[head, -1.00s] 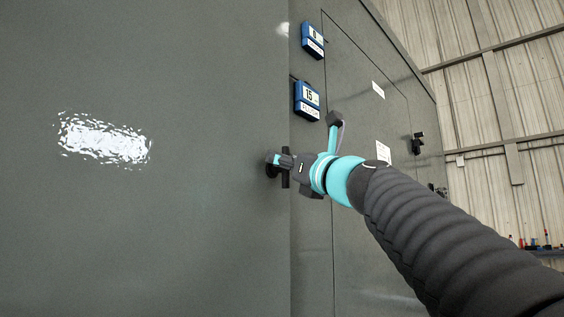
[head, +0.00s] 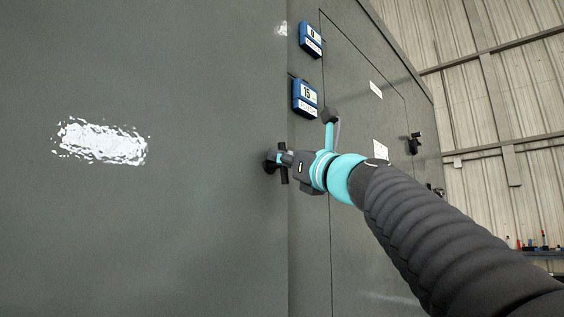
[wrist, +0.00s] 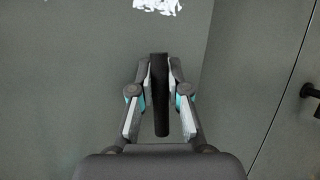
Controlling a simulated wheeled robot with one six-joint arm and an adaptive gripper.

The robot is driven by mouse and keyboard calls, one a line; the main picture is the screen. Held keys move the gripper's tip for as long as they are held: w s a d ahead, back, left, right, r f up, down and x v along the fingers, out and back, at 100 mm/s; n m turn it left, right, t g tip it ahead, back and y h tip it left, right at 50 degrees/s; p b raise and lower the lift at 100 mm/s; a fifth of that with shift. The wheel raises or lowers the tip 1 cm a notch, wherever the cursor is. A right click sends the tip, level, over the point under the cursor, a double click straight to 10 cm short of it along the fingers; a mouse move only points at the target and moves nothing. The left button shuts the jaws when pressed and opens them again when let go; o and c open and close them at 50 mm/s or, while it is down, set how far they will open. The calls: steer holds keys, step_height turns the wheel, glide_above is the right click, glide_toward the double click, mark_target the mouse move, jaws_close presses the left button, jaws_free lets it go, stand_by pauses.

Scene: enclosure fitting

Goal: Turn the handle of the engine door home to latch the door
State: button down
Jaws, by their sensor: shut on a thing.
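The handle is a black bar. It shows in the wrist view (wrist: 160,95) upright between the two fingers, and in the head view (head: 284,172) near the right edge of the large grey front panel (head: 150,230). My gripper (head: 280,160) is shut on the handle. In the wrist view my gripper (wrist: 160,108) has one grey and teal finger on each side of the bar. The fingers hide part of the handle's mount. The panel looks flat, and I cannot tell whether the latch is engaged.
Two blue meters (head: 306,98) hang on the side face above my gripper. Another black handle (head: 414,143) sits farther right on that side face, with white labels (head: 380,149). A white patch (head: 100,142) marks the front panel. Free space lies to the right.

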steer(key=n+g+y, duration=0.1)
steer(key=n, duration=0.1)
steer(key=n+g+y+b, duration=0.1)
steer(key=n, duration=0.2)
steer(key=shift+s+a+f+n+b, duration=0.1)
steer(key=shift+a+f+n+b, duration=0.1)
steer(key=shift+n+b, duration=0.1)
steer(key=n+g+y, duration=0.1)
steer(key=n, duration=0.2)
steer(key=n+g+y, duration=0.1)
steer(key=n+g, duration=0.1)
steer(key=n, duration=0.2)
steer(key=shift+s+a+y, duration=0.1)
steer(key=shift+s+y, duration=0.1)
steer(key=shift+y, duration=0.2)
steer(key=n+g+p, duration=0.1)
steer(key=n, duration=0.2)
steer(key=n+g+p, duration=0.1)
steer(key=n+g, duration=0.1)
steer(key=n, duration=0.1)
steer(key=shift+s+a+f+p, duration=0.1)
steer(key=shift+a+f+p, duration=0.1)
steer(key=shift+p, duration=0.15)
steer(key=shift+f+n+g+p, duration=0.2)
steer(key=shift+n+g+p, duration=0.4)
steer(key=shift+n, duration=0.5)
steer(key=shift+f+n+g+p, duration=0.15)
steer(key=shift+n+g+p, duration=0.4)
steer(key=shift+n, duration=0.55)
steer(key=shift+f, duration=0.1)
